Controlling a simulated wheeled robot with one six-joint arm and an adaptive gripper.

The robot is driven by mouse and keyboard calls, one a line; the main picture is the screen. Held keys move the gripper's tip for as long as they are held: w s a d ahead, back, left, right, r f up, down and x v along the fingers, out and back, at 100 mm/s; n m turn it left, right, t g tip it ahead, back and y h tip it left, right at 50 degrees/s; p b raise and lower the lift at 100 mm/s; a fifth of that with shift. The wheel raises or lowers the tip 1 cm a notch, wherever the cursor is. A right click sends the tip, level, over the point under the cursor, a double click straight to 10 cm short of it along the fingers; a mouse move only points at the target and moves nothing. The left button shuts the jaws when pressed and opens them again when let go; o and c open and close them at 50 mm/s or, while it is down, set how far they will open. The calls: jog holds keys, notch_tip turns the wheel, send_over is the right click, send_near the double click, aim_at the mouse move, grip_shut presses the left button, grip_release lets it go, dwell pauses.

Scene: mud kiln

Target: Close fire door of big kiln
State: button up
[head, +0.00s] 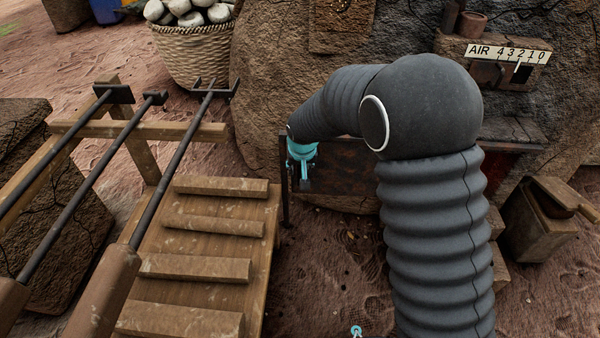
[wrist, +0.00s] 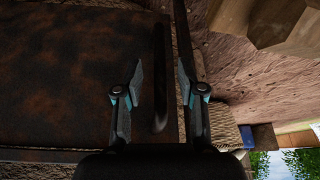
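The fire door is a dark, rust-mottled metal panel (head: 345,178) low at the front of the big kiln (head: 290,75). In the head view my arm hides its right part and most of the opening. In the wrist view the door (wrist: 75,75) fills the left side, and a dark straight bar handle (wrist: 158,60) runs along near its edge. My gripper (wrist: 160,82) is open, with one finger on each side of the handle and a gap visible on both sides. In the head view my gripper (head: 303,172) is at the door's left end, partly hidden by my arm.
A wooden rack with ridged boards (head: 215,228) stands close left of the door, with long iron tools (head: 100,165) on it. A wicker basket of pale stones (head: 192,55) is behind. A wooden box (head: 540,220) is at right. Bare ground lies in front.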

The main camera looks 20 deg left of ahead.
aim_at(300, 169)
jog(key=shift+x, duration=1.6)
grip_shut()
